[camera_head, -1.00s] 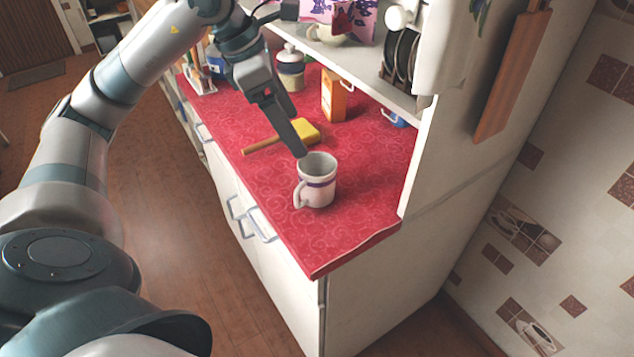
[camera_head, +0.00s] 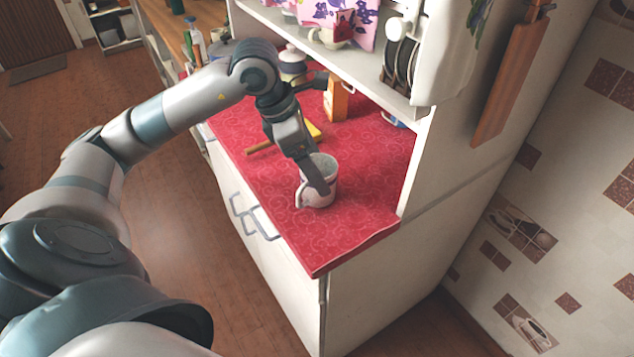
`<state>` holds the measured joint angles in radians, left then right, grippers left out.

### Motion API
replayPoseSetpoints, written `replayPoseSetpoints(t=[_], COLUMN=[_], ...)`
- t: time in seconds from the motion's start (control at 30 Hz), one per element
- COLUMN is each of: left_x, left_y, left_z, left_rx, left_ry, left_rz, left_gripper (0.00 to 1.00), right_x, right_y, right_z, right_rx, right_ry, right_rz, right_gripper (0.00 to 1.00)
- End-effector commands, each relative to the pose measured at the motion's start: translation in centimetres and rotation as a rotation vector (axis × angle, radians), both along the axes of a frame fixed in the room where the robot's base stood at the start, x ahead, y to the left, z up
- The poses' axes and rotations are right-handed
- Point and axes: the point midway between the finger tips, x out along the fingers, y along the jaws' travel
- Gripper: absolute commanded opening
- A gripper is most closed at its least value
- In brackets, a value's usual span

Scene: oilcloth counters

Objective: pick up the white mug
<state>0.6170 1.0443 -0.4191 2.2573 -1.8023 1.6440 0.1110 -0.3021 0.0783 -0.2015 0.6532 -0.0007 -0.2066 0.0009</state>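The white mug (camera_head: 331,187) stands upright on the red counter (camera_head: 365,215), near its front corner. Its handle is at the lower left. My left gripper (camera_head: 321,188) is at the mug, pointing down. A dark finger crosses the mug's near side and hides part of its rim and wall. I see only one finger clearly, so I cannot tell whether the gripper is open or shut on the mug. My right gripper is not in view.
A yellow brush (camera_head: 314,130) with a wooden handle lies behind my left gripper. An orange box (camera_head: 337,102) and a lidded jar (camera_head: 292,66) stand farther back. A shelf (camera_head: 365,75) overhangs the rear, and a white cabinet side (camera_head: 455,150) rises at right.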

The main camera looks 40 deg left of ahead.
Motion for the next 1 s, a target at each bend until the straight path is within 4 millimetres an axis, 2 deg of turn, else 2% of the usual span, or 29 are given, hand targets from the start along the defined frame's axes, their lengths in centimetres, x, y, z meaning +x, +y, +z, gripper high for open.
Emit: replayPoseSetpoints(t=[0.3,0.5,0.57,0.73,1.0], left_x=[0.1,0.5,0.6,1.1,1.2], left_y=[-0.2,-0.9,-1.1,-1.4,-1.5], left_z=[-0.5,-2.2,-3.0,-4.6,-4.8], left_rx=[-0.001,-0.002,-0.002,-0.001,0.001], left_ry=[0.001,0.004,0.005,0.002,-0.001], left_rz=[0.001,0.000,0.000,0.000,0.000], left_gripper=[0.82,0.82,0.82,0.82,0.82], right_x=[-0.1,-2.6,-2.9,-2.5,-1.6], right_y=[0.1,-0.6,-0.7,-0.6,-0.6], right_z=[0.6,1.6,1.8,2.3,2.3], right_rx=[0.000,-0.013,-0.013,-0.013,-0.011], right_ry=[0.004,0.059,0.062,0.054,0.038], right_rz=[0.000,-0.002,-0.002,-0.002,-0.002], right_gripper=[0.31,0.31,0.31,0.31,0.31])
